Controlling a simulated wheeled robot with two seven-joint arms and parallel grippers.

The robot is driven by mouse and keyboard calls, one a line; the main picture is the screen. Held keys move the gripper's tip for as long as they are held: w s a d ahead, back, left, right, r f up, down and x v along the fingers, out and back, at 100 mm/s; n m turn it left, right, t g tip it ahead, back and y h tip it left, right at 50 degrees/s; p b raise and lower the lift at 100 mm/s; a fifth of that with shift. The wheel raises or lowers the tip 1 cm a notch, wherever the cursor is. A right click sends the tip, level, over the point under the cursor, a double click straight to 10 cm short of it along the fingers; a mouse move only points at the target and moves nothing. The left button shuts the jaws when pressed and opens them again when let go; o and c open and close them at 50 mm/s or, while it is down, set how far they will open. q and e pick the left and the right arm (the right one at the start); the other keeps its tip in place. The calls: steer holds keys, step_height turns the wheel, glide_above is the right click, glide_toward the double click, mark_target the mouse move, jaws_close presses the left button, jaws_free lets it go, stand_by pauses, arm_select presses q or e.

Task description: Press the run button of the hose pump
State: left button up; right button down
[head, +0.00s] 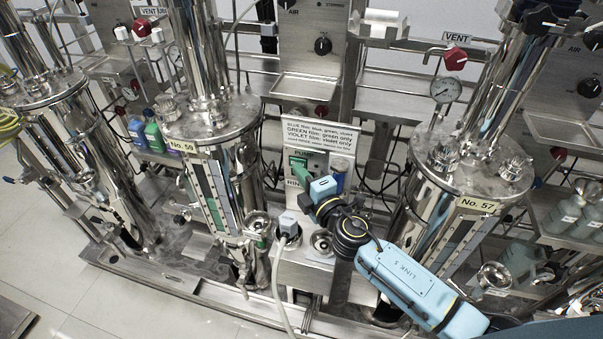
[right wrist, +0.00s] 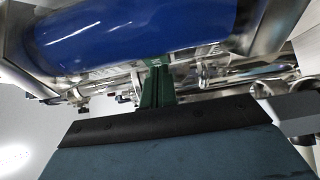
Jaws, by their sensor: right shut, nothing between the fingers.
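A panel marked PUMP (head: 301,156) stands in the middle of the head view, below a white instruction sign (head: 318,133). It has a green patch; I cannot make out a run button for certain. My right arm reaches in from the lower right, and its wrist and hand cover part of the panel's lower right. My right gripper (right wrist: 155,85) shows in the right wrist view as two green fingers, shut and empty, in front of a large blue cylinder (right wrist: 135,35). Whether the fingers touch anything is unclear. My left gripper is not in view.
Steel vessels No. 59 (head: 212,122) and No. 57 (head: 471,160) stand left and right of the panel. A grey hose (head: 281,288) hangs from a connector (head: 288,224) close left of my right arm. Floor is open at the lower left (head: 110,300).

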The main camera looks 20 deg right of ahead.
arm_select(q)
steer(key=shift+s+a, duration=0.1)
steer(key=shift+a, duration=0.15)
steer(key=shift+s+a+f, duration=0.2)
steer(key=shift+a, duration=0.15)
arm_select(e)
steer(key=shift+w+d+r, duration=0.25)
steer(key=shift+w+d, duration=0.35)
arm_select(q)
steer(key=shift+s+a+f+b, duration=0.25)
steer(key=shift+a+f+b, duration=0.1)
steer(key=shift+b, duration=0.2)
arm_select(e)
steer(key=s+a, duration=0.1)
steer(key=s, duration=1.2)
steer(key=shift+s+a+f, duration=0.15)
steer(key=shift+s+f, duration=0.1)
steer(key=shift+s, duration=0.1)
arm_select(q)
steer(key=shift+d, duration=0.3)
